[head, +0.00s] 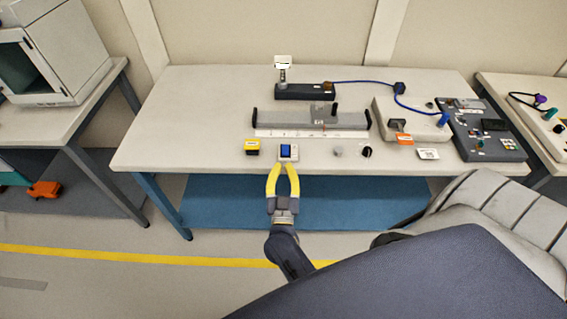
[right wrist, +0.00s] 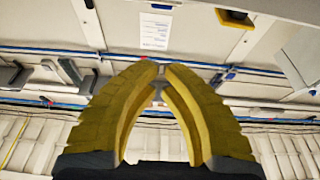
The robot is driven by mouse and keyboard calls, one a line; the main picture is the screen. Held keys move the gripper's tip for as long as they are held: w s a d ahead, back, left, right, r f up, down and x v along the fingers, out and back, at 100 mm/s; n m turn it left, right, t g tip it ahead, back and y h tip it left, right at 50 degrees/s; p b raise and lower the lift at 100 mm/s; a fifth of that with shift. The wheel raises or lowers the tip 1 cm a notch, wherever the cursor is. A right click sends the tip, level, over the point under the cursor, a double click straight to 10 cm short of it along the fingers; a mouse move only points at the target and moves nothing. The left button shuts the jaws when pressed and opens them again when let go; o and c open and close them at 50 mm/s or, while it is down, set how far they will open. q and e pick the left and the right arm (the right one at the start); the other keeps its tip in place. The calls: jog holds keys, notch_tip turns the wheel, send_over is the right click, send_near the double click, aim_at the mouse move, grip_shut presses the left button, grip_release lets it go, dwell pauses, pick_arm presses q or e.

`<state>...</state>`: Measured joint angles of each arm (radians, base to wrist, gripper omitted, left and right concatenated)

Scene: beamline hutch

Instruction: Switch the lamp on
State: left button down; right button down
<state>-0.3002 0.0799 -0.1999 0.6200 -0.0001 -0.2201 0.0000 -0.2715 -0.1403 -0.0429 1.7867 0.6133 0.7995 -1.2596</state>
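No object shows clearly as the lamp. A black unit (head: 305,91) at the back of the table has a short post with a white top (head: 283,62); I cannot tell whether it is the lamp or whether it is lit. A dark control panel (head: 482,132) with buttons lies at the table's right end; any lamp switch on it is too small to tell. My left gripper is out of view.
A yellow-black box (head: 252,147) stands left of the white device. A grey rail (head: 345,119) lies behind them. A pale box (head: 412,122) with a blue cable (head: 362,82) stands at right. The table's front left (head: 180,150) is clear.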

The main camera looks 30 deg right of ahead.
notch_tip(320, 180, up, 3)
send_over(284, 157)
jog(key=shift+f, duration=0.1)
notch_tip(284, 157, down, 2)
jog(key=shift+f, duration=0.1)
jog(key=shift+a+f, duration=0.1)
jog(key=shift+f, duration=0.85)
jog(key=shift+s, duration=0.1)
